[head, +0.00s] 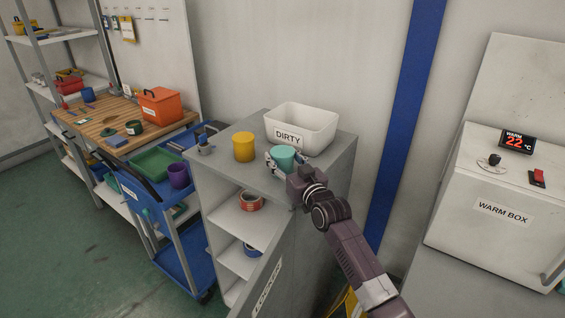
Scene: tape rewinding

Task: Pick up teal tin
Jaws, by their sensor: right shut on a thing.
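The teal tin (283,156) is a small round tin at the front right of the grey cabinet's top (226,163), in the head view. My right gripper (284,163) reaches in from the lower right and is shut on the teal tin, with fingers on both sides of it. The tin looks upright; its lower part is partly hidden by the gripper, and I cannot tell whether it touches the cabinet top. My left gripper is not in view.
A yellow tin (244,147) stands left of the teal one. A white bin labelled DIRTY (318,126) stands close behind. Tape rolls (251,201) lie on the shelves below. A blue cart (149,213) is at left, a warm box (495,190) at right.

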